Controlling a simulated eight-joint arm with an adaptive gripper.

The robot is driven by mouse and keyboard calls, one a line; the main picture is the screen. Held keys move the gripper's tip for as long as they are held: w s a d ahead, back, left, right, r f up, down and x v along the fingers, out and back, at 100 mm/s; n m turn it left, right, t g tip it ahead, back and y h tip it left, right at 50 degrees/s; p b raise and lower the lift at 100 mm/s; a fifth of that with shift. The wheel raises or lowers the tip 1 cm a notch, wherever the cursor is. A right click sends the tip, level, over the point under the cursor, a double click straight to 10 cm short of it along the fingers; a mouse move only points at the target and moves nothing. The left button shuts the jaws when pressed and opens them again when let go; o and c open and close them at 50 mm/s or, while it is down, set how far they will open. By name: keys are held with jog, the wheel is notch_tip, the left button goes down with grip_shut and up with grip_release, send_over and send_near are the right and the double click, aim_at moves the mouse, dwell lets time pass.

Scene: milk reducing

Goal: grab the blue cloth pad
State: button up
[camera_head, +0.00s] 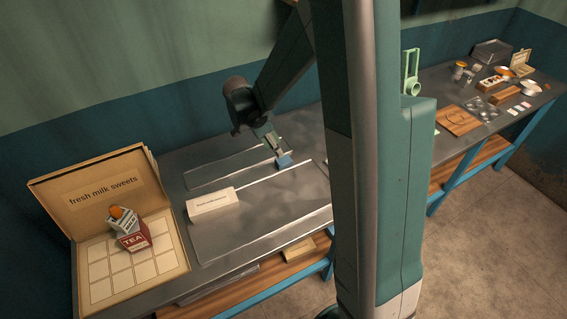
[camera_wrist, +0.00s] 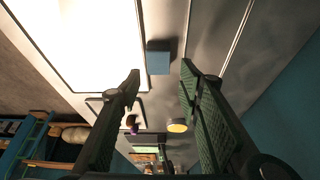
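The blue cloth pad (camera_head: 284,161) is a small blue block shape on the grey metal table, near the middle of the head view. My gripper (camera_head: 275,148) is just above and beside it, pointing down. In the wrist view the pad (camera_wrist: 158,58) shows as a blue square just beyond the fingertips, roughly centred between them. My gripper's fingers (camera_wrist: 160,72) are spread apart with nothing between them. The pad appears apart from the fingers, though the exact height gap cannot be told.
A white labelled box (camera_head: 212,202) lies left of the pad on the table (camera_head: 172,165). An open sweets box (camera_head: 183,262) holds a tea carton (camera_head: 133,237) at far left. A second table with trays and small items (camera_head: 480,118) stands at right.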

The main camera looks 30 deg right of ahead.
aim_at(284, 160)
jog(key=shift+x, duration=1.3)
jog(key=shift+b+x, duration=0.4)
jog(key=shift+x, duration=2.15)
jog(key=shift+s, duration=0.2)
jog(key=shift+c, duration=0.6)
jog(key=c, duration=0.5)
